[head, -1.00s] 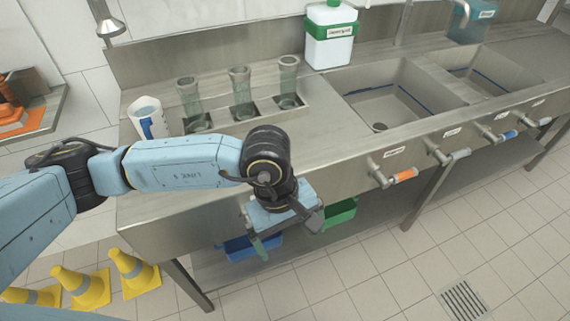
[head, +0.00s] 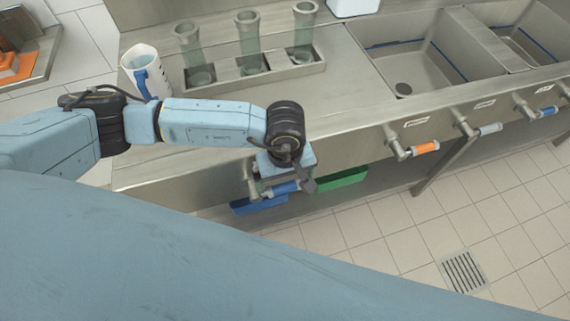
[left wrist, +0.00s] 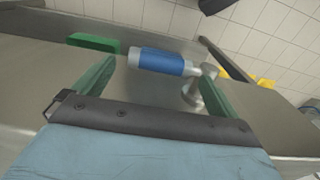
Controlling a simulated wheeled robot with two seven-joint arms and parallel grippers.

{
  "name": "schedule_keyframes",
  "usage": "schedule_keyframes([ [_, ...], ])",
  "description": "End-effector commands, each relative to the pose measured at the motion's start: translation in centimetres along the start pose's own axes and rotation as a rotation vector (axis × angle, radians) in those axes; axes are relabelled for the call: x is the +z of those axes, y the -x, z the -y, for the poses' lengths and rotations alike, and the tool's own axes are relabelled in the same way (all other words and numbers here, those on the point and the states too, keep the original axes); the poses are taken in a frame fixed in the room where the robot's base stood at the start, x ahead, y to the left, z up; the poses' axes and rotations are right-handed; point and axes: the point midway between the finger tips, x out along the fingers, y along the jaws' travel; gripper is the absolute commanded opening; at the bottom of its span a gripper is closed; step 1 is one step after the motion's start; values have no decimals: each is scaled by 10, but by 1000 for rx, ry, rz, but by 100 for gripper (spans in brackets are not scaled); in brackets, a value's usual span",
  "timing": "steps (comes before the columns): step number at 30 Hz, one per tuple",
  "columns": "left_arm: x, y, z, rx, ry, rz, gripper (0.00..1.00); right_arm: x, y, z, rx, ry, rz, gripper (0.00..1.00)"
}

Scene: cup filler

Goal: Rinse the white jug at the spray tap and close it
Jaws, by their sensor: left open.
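The white jug (head: 147,74) with a blue handle stands upright on the steel counter at the upper left of the head view. My left gripper (head: 283,186) hangs at the counter's front edge, right of and below the jug. It is open, with its fingers on either side of a blue-sleeved lever (head: 287,187). In the left wrist view the blue lever (left wrist: 162,61) lies between and beyond the green fingers (left wrist: 157,72) of the left gripper; contact cannot be told. The spray tap's head is out of view now. My right gripper is not in view.
Several clear cylinders (head: 249,42) stand in a tray behind my arm. Sink basins (head: 408,60) are at the right. Orange (head: 426,148) and grey (head: 490,129) levers stick out along the front. My own blue body part fills the foreground.

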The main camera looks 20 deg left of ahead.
Motion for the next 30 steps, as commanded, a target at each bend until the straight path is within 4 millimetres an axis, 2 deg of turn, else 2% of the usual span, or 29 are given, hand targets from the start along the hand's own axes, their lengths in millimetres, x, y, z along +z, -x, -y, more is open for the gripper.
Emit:
schedule_keyframes([
  [2,0,-11,0,0,1,1,98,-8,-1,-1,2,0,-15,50],
  [6,0,-22,0,0,1,1,98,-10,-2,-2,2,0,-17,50],
  [17,0,-26,0,1,0,0,98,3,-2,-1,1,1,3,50],
  [27,0,-26,0,1,1,0,54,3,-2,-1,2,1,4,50],
  [29,0,-26,0,1,1,0,47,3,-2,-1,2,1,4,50],
  [30,0,-26,0,1,1,0,47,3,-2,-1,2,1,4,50],
])
